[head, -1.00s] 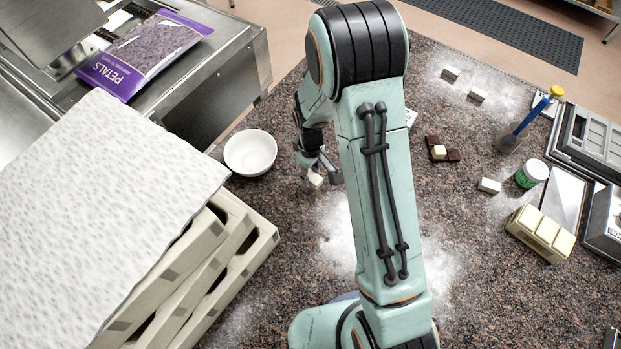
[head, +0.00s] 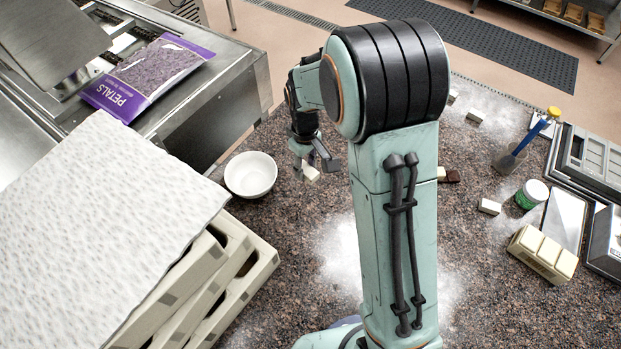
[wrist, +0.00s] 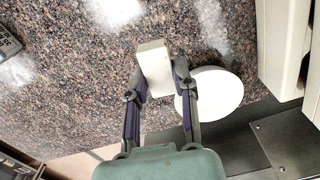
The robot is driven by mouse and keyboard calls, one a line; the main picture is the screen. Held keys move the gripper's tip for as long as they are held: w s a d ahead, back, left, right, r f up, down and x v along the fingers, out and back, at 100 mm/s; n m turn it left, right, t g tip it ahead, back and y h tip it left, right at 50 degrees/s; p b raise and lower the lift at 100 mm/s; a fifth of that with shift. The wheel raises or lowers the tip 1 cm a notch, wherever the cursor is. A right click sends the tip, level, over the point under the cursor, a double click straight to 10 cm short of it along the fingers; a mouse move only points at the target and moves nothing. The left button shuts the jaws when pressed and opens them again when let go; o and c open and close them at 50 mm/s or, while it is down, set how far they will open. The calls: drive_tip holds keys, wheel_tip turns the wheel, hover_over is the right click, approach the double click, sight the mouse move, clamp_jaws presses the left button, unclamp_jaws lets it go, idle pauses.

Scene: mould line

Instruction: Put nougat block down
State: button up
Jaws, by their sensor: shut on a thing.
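A nougat block (wrist: 153,62), white and box-shaped, is held between the two fingers of my gripper (wrist: 157,80) in the wrist view. In the head view, my gripper (head: 312,163) is to the right of the white bowl, with the pale block (head: 310,173) at its fingertips. The block appears close to the speckled counter (head: 300,215); whether it touches the counter I cannot tell. Other small white blocks lie at the right, one near the green jar (head: 490,206) and two at the back (head: 475,116).
A white bowl (head: 250,175) stands just left of my gripper. Stacked trays under a white sheet (head: 100,220) fill the left. A green jar (head: 531,194), a blue-handled scraper (head: 527,137) and a cream block (head: 541,254) are at the right.

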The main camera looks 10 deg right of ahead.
drive_tip(key=w+a+r, duration=0.3)
drive_tip(key=w+a, duration=0.3)
drive_tip(key=w, duration=0.1)
drive_tip(key=n, duration=0.2)
hover_over(253, 182)
drive_tip(key=shift+f, duration=6)
drive_tip(key=o, duration=0.9)
wheel_tip(253, 182, up, 7)
drive_tip(key=shift+r, duration=0.1)
